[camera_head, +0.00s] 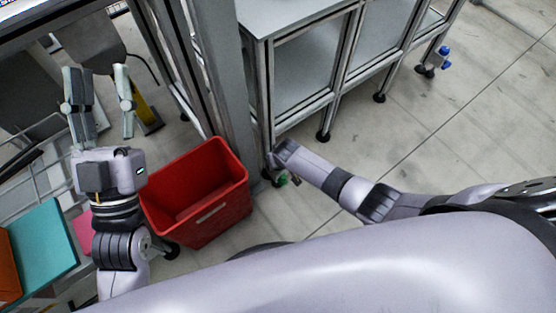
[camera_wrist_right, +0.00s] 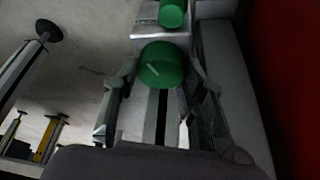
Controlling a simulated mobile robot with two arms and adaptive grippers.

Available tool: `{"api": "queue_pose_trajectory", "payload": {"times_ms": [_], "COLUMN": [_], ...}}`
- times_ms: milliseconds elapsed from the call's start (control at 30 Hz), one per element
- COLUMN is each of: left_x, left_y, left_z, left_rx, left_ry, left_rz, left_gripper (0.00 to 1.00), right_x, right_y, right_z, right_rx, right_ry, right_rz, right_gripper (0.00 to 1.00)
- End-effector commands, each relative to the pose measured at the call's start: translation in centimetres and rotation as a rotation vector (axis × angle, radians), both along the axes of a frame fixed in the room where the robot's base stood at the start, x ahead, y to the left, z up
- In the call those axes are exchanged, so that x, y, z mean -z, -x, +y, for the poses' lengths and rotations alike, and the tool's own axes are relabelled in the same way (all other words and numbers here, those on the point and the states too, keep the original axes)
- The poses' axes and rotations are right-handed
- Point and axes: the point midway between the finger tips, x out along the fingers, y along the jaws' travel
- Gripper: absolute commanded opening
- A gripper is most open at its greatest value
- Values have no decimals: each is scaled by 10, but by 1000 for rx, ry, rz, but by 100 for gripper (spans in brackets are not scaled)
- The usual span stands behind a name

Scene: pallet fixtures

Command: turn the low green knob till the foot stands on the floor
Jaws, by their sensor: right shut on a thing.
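In the right wrist view a round green knob (camera_wrist_right: 160,64) with a pale line on its face sits between the fingers of my right gripper (camera_wrist_right: 160,76), which is shut on it. A second green knob (camera_wrist_right: 172,13) shows beyond it, at the top edge of that view. In the head view a bit of green (camera_head: 283,181) shows low by the frame's corner post, just below my right gripper's end; the fingers are mostly hidden there. The foot cannot be made out clearly. My left gripper (camera_head: 97,76) is open and empty, raised at the left.
A red bin (camera_head: 200,196) stands left of the post, close to my right gripper. A metal-framed bench (camera_head: 300,75) with black feet stands behind. A blue-knobbed caster (camera_head: 443,57) is at its far end. The floor (camera_head: 440,130) on the right is clear.

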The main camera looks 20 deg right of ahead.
Motion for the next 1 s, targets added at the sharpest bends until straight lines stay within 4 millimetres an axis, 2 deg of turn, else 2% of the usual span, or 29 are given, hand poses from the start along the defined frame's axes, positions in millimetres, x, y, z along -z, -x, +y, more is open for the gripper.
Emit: {"api": "queue_pose_trajectory", "payload": {"times_ms": [267,300,567,1000], "left_x": [0,0,0,-1], "left_y": [0,0,0,1], "left_z": [0,0,0,0], "left_rx": [-1,-1,-1,1], "left_ry": [-1,-1,-1,1], "left_rz": [0,0,0,-4], "left_gripper": [40,40,40,40], "right_x": [1,1,0,-5], "right_y": [1,1,0,2], "right_z": [1,1,0,0], "right_rx": [-1,-1,-1,-2], "right_ry": [-2,-2,-1,-2], "right_rz": [2,1,0,-2], "right_gripper": [11,41,58,59]}}
